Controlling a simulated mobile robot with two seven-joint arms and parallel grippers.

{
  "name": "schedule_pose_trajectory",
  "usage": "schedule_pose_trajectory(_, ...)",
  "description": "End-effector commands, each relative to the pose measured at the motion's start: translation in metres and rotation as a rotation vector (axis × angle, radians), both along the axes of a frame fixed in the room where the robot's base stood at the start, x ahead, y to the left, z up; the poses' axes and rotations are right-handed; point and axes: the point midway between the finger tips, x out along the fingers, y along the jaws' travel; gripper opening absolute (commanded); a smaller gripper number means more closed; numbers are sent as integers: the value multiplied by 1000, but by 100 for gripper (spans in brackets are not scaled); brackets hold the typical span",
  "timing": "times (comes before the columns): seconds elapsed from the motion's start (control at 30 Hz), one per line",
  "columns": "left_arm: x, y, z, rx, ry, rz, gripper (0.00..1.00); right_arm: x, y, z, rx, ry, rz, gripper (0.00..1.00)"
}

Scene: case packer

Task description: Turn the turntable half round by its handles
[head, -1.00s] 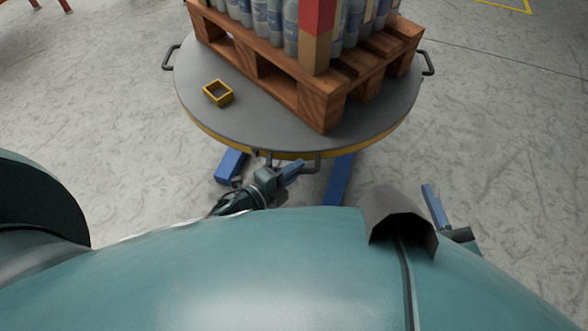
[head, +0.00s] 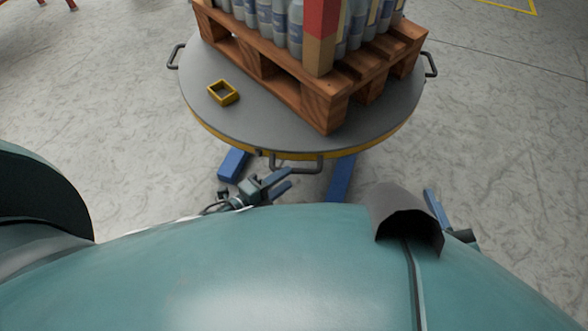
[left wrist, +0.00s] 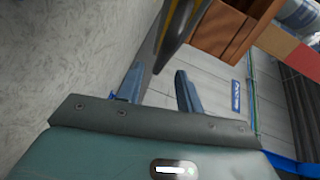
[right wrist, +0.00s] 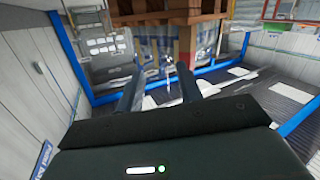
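The round grey turntable (head: 240,122) with a yellow rim carries a loaded pallet. Its front handle (head: 297,170) faces me; a left handle (head: 175,56) and a right handle (head: 431,64) stick out at its sides. My left gripper (head: 290,180) is open and empty, just below and left of the front handle, apart from it as far as I can see. In the left wrist view its fingers (left wrist: 158,84) are spread, with the turntable's edge (left wrist: 180,28) beyond them. My right gripper (right wrist: 156,88) is open and empty, off to the right; the head view shows only part of it.
A wooden pallet (head: 262,68) with bottles (head: 272,20) and a red-and-tan corner post (head: 319,38) stands on the turntable. A small yellow square frame (head: 223,92) lies on its top. Blue legs (head: 341,178) reach out underneath.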

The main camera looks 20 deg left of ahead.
Motion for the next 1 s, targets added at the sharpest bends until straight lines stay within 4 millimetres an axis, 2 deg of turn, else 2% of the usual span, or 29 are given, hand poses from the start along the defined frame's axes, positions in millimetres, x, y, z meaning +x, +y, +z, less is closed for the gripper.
schedule_pose_trajectory(0.03, -12, 7, 3, 1, 4, 0, 36, 0, -1, 3, 0, 17, -4, 36)
schedule_pose_trajectory(0.2, -42, 25, 8, 1, 3, 1, 36, -1, -3, 2, -4, 63, -11, 36)
schedule_pose_trajectory(0.4, -63, 38, 11, 1, 0, -1, 36, -2, -4, 1, -7, 95, -14, 36)
schedule_pose_trajectory(0.83, -68, 42, 11, 1, -2, -1, 36, -3, -4, -1, -7, 104, -15, 36)
schedule_pose_trajectory(1.0, -72, 49, 2, 3, -17, -17, 36, -1, -2, -3, 3, 78, -9, 36)
